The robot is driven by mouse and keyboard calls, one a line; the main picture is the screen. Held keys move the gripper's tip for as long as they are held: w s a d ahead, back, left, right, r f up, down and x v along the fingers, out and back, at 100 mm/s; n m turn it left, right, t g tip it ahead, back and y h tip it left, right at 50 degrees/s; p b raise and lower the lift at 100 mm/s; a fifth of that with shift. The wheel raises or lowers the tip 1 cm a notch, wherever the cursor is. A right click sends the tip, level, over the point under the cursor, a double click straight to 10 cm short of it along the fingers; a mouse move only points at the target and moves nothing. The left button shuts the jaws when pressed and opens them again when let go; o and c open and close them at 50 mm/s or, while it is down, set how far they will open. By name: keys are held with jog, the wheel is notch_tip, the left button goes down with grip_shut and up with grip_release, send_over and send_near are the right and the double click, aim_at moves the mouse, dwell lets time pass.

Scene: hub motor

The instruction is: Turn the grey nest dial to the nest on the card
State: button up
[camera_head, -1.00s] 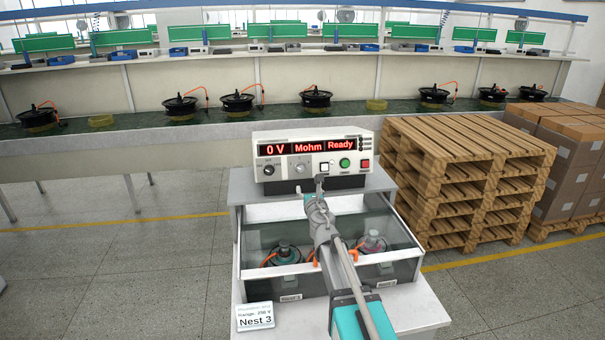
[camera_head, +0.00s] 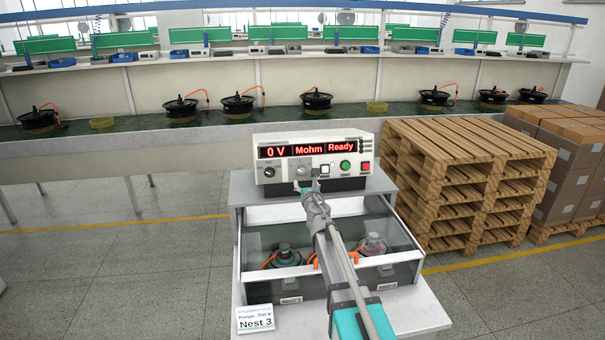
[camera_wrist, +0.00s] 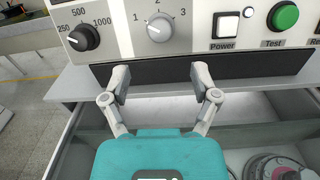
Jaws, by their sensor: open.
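The grey nest dial (camera_wrist: 159,27) is on the tester's front panel, with the numbers 1, 2 and 3 around it; I cannot tell clearly which number its pointer faces. It also shows in the head view (camera_head: 302,171), just above my gripper. My gripper (camera_wrist: 160,77) is open and empty, with its two fingers apart just below the dial and not touching it. The card (camera_head: 255,318) on the front left of the stand reads "Range: 250 V" and "Nest 3". The tester (camera_head: 313,160) displays "0 V", "Mohm" and "Ready".
A black range dial (camera_wrist: 83,38) is left of the grey dial. The Power button (camera_wrist: 225,25) and green Test button (camera_wrist: 284,16) are to the right. Below is a glass-sided enclosure (camera_head: 264,293) holding motors. Pallets (camera_head: 465,160) stand close on the right.

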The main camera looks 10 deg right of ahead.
aim_at(302, 172)
jog(key=w, duration=0.8)
jog(key=shift+w+a, duration=0.1)
jog(key=shift+w, duration=0.25)
grip_shut()
